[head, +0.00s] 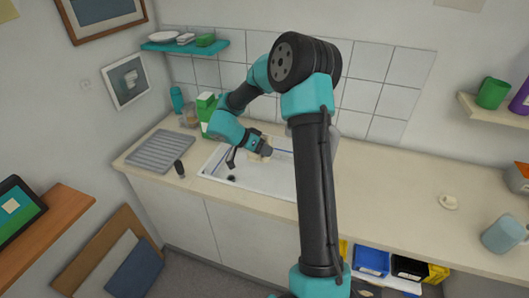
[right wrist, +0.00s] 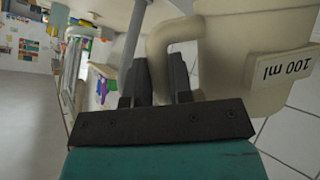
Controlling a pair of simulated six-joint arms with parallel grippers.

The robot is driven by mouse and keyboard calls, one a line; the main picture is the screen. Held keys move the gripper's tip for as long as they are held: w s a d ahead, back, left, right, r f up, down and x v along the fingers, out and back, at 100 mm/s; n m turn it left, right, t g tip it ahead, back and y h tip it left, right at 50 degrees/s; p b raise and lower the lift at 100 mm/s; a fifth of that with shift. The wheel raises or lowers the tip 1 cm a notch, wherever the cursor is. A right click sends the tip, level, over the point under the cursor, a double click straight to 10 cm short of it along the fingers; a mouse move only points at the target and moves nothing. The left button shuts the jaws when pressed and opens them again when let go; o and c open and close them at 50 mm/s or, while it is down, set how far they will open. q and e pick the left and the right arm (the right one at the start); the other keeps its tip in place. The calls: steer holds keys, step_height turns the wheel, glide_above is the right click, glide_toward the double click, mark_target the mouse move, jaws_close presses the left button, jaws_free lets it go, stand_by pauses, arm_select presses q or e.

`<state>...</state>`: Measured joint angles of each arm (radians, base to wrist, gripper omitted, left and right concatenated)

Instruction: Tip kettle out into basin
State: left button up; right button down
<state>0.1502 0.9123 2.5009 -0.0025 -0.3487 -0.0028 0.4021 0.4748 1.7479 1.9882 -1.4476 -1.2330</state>
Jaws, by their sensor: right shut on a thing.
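The kettle (right wrist: 240,50) is cream, with a loop handle and a white "100 ml" label, seen large in the right wrist view. My right gripper (right wrist: 158,75) is shut on its handle there. In the head view my right gripper (head: 266,150) is over the white basin (head: 270,185) set in the counter. A small cream part of the kettle (head: 257,158) shows beside the jaws; I cannot tell its tilt clearly. My arm hides the basin's right part. A dark drain (head: 231,178) shows in the basin. My left gripper is not in view.
A grey draining board (head: 160,151) lies left of the basin, with a green carton (head: 207,107) behind. The counter between arm and lid is clear.

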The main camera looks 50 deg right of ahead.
mark_target(265, 137)
steer(key=shift+d+r+y, duration=0.1)
steer(key=shift+r+y, duration=0.1)
steer(key=shift+y, duration=0.1)
steer(key=shift+w+d+r+n+g+y, duration=0.15)
steer(key=shift+d+r+n+g+y, duration=0.15)
steer(key=shift+r+n+g+y, duration=0.3)
steer(key=shift+f, duration=0.15)
stand_by(0.4)
steer(key=shift+w+d+r+n+g+y, duration=0.15)
steer(key=shift+d+n+y, duration=0.1)
steer(key=shift+y, duration=0.25)
steer(key=shift+w+d+r+n+g+y, duration=0.15)
steer(key=shift+d+y, duration=0.1)
steer(key=shift+y, duration=0.25)
steer(key=shift+w+d+n+g+y, duration=0.4)
steer(key=shift+d+n+y, duration=0.1)
steer(key=shift+d+y, duration=0.25)
